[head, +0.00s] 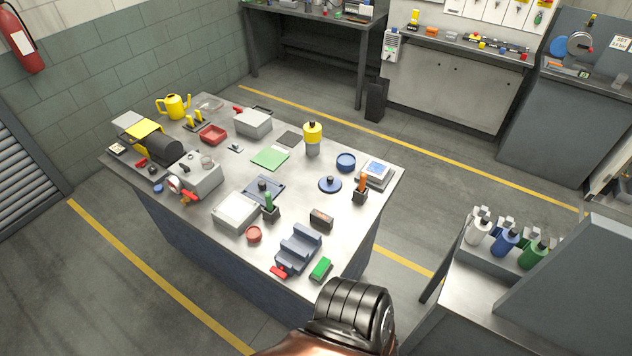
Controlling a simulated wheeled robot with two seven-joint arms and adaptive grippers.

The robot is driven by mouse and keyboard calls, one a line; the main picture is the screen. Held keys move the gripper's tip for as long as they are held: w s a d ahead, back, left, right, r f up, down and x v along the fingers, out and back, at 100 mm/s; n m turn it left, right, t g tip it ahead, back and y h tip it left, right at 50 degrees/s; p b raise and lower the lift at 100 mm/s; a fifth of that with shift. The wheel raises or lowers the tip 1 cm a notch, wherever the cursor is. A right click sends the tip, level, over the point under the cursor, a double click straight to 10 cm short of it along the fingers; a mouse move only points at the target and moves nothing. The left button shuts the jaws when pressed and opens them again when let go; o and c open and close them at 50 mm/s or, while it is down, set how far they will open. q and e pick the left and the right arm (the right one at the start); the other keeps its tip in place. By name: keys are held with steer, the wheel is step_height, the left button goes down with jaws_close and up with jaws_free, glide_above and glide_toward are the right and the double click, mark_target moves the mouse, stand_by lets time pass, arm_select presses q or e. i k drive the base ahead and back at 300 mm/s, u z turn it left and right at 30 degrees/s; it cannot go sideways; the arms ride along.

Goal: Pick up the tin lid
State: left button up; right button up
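A flat blue disc with a dark knob (330,184), which looks like the tin lid, lies on the grey workbench (215,250), right of its middle. A round blue open tin (346,162) stands just behind it, apart from it. Neither of my grippers shows in the head view. Only a black ribbed and copper-coloured part of my own body shows at the bottom edge, in front of the bench.
Near the disc are a yellow-topped can (312,138), a scale-like device (375,173), a holder with an orange-handled tool (360,191) and a brown-and-black block (321,219). Bare bench surrounds the disc. Bottles (505,241) stand on a separate bench at right.

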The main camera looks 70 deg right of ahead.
mark_target(328, 183)
steer(key=i, duration=2.1)
steer(key=z, duration=2.9)
steer(key=i, duration=0.5)
steer(key=u, duration=0.05)
